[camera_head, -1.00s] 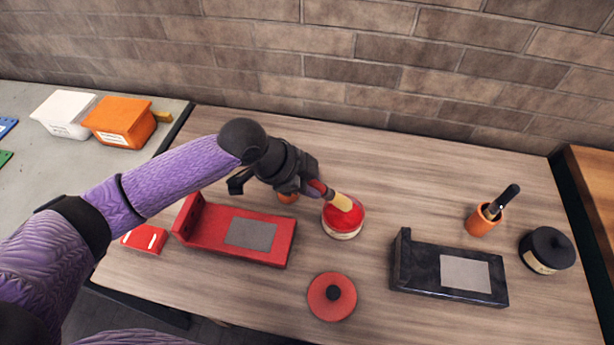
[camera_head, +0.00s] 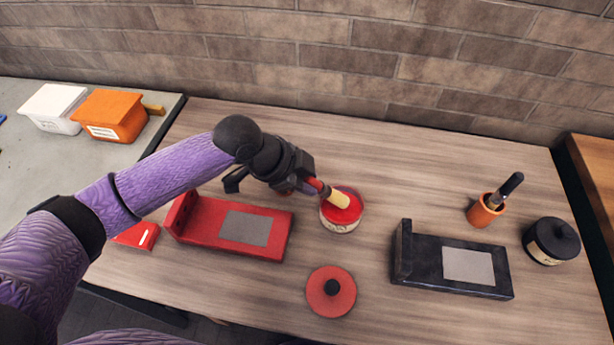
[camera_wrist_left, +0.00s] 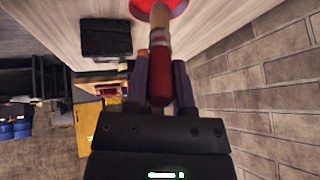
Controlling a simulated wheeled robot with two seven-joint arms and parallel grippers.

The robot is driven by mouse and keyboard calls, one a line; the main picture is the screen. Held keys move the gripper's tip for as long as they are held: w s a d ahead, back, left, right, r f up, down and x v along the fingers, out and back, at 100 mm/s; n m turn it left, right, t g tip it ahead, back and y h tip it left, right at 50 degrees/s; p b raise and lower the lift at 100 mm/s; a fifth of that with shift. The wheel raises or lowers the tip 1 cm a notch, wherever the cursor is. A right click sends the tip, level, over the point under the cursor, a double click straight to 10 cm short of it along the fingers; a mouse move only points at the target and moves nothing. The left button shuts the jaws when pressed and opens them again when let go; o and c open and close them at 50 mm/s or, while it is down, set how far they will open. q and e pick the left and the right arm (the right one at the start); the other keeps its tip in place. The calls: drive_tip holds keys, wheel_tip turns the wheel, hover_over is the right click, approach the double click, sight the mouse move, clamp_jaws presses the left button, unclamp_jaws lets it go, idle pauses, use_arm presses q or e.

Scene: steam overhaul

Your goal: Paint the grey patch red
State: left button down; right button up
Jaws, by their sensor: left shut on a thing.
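My left gripper (camera_head: 312,184) is shut on a paintbrush (camera_head: 338,198) with a red handle; its pale bristle end is at the open red paint pot (camera_head: 341,224). In the left wrist view the brush's red handle (camera_wrist_left: 159,88) sits between the two fingers, its far end at the red paint. A grey patch (camera_head: 245,228) lies on the red bracket-shaped part (camera_head: 192,233), left of the pot. The red lid (camera_head: 331,291) lies on the table in front of the pot. My right gripper is not in view.
A black part (camera_head: 420,266) with a light grey patch (camera_head: 468,266) lies to the right. Behind it stand an orange cup (camera_head: 484,214) holding a black-handled brush (camera_head: 508,187) and a closed black pot (camera_head: 551,241). White (camera_head: 53,107) and orange (camera_head: 112,116) bins stand at the left.

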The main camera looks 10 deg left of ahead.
use_arm(q)
drive_tip(key=shift+f, duration=0.6)
idle(0.4)
idle(1.2)
wheel_tip(320, 180, up, 7)
drive_tip(key=p, duration=0.7)
drive_tip(key=shift+r+p, duration=0.1)
drive_tip(key=shift+p, duration=0.2)
